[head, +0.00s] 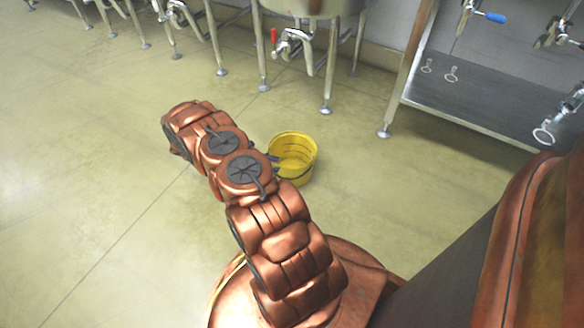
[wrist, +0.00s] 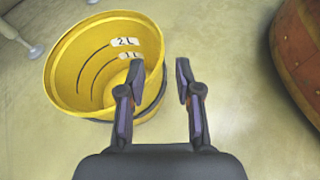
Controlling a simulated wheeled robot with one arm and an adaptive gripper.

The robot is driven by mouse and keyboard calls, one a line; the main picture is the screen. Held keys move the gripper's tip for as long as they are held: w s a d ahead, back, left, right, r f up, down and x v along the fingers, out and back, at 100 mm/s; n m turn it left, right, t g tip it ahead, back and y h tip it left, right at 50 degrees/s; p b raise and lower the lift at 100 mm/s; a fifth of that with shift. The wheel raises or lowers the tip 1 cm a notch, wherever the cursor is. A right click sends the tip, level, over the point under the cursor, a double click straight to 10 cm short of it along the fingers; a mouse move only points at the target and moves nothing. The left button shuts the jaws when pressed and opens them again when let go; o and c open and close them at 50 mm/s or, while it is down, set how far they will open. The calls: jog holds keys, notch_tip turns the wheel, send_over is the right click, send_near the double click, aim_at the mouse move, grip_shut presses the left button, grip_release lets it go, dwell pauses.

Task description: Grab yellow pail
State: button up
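The yellow pail (head: 300,152) stands upright on the floor just right of my arm in the head view, partly covered by it. In the wrist view the pail (wrist: 68,72) fills the upper left, with dark curved lines and two white labels marked 2L and 1L on its inside wall. My gripper (wrist: 157,80) is open, with a gap between its fingers. The left finger overlaps the right side of the pail's rim in the picture, and the right finger is over bare floor. Whether the left finger touches the pail I cannot tell. In the head view only the fingertip area of my gripper (head: 272,158) shows.
Steel tanks on legs (head: 305,40) stand at the back. A metal-framed stand with a dark shelf (head: 470,95) and hanging tap fittings is at the upper right. The floor (head: 90,150) to the left is clear.

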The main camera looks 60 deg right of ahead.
aim_at(290, 168)
jog(key=shift+f+b+x, duration=0.15)
jog(key=shift+b+x, duration=0.85)
jog(key=shift+x, duration=0.8)
jog(key=shift+f+b+x, duration=0.15)
jog(key=shift+b+x, duration=0.8)
jog(key=shift+x, duration=0.85)
jog(key=shift+s+d+f, duration=0.1)
jog(key=shift+s+d, duration=0.1)
jog(key=shift+d, duration=0.05)
grip_shut()
